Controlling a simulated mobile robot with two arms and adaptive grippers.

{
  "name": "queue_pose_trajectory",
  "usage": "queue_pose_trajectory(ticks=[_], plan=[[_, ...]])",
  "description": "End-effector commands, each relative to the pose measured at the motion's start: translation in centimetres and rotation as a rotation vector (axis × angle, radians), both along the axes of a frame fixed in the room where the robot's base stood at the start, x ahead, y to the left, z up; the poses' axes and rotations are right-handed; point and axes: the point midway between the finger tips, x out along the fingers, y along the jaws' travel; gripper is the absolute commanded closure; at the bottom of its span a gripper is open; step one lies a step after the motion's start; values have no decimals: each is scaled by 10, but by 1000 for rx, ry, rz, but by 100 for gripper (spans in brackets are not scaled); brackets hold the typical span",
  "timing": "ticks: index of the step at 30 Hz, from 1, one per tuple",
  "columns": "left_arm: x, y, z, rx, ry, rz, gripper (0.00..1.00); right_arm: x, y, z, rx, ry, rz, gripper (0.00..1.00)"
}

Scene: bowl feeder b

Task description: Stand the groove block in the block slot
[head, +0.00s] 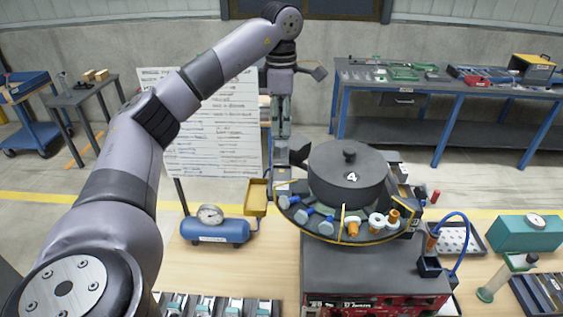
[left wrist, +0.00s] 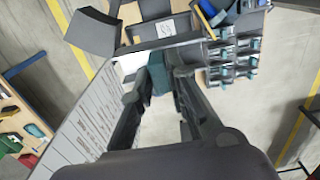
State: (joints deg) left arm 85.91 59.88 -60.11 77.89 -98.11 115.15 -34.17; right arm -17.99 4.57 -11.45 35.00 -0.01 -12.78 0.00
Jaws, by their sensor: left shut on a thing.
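My left gripper (head: 280,130) points straight down behind the bowl feeder's left side, its fingers close together. In the left wrist view my left gripper (left wrist: 168,78) is shut on a dark teal block, which I take to be the groove block (left wrist: 160,80); it sits at the fingertips. In the head view a small grey piece (head: 281,153) shows just below the fingertips; I cannot tell whether it is held or part of the feeder. The block slot cannot be made out for certain. My right gripper is not in view.
The bowl feeder (head: 346,178) with bolts and rings on its rim stands on a dark base. A yellow tray (head: 257,198) and blue air tank (head: 215,231) are left of it. Teal parts in holders (head: 205,305) line the front edge. A blue-hosed fixture (head: 430,265) stands right.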

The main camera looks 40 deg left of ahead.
Motion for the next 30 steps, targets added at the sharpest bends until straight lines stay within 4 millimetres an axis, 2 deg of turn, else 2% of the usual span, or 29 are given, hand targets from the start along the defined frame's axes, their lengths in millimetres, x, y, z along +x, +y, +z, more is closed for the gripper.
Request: queue_pose_trajectory(ticks=[1, 4, 7, 14, 18, 22, 30], plan=[[0, 0, -15, 0, 4, -2, 100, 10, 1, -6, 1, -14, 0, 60], [-1, 0, -32, 0, 4, -1, 100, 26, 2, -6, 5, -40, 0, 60], [-1, 0, -48, -1, 2, -1, 100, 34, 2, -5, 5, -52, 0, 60], [0, 0, -68, 1, -1, 0, 100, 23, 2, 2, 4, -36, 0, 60], [-1, 0, -86, 1, 3, 0, 100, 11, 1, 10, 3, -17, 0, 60], [-1, 0, -101, 0, 1, 0, 100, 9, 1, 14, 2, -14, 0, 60], [0, 0, -105, 0, -1, -1, 100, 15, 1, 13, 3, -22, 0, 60]])
